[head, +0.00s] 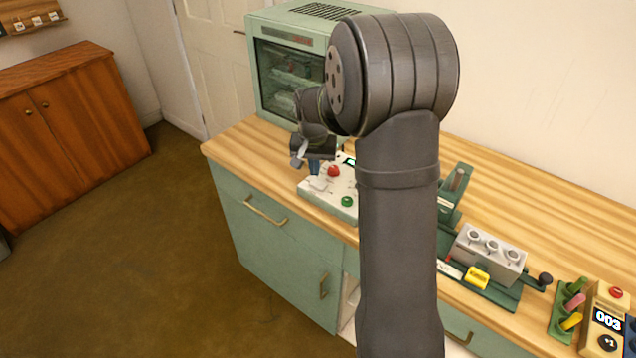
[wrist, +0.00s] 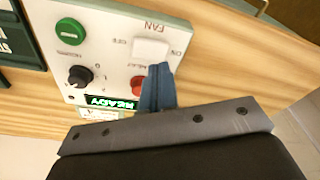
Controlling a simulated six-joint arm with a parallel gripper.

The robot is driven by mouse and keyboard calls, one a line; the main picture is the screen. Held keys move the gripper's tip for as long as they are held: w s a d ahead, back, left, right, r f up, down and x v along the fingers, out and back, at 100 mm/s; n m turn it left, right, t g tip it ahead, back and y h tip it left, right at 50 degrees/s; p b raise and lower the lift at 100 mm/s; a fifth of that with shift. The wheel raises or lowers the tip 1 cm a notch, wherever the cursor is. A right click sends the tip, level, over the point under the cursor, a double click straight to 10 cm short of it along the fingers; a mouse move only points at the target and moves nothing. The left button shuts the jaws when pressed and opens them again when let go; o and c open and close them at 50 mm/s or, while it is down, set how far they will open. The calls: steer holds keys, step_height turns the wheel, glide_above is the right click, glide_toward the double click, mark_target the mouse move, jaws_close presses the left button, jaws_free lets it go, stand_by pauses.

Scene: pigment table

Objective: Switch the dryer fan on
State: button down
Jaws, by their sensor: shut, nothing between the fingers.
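The control panel (head: 338,209) stands on the bench in front of the green dryer cabinet (head: 251,70). In the wrist view the panel (wrist: 100,62) appears upside down, with a white FAN rocker switch (wrist: 150,48) between the OFF and ON marks. The rocker also shows in the head view (head: 318,184). My gripper (wrist: 160,70) is shut and empty, its blue fingertips at the rocker's edge toward the ON side. I cannot tell whether they touch it or which way the rocker is tipped. In the head view my gripper (head: 314,168) is just above the rocker.
The panel also holds a red button (wrist: 138,84), a black knob (wrist: 80,77), a green button (wrist: 70,31) and a lit READY display (wrist: 110,104).

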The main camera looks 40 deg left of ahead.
mark_target(314, 183)
steer(key=shift+r, duration=2.25)
steer(key=shift+f, duration=3.5)
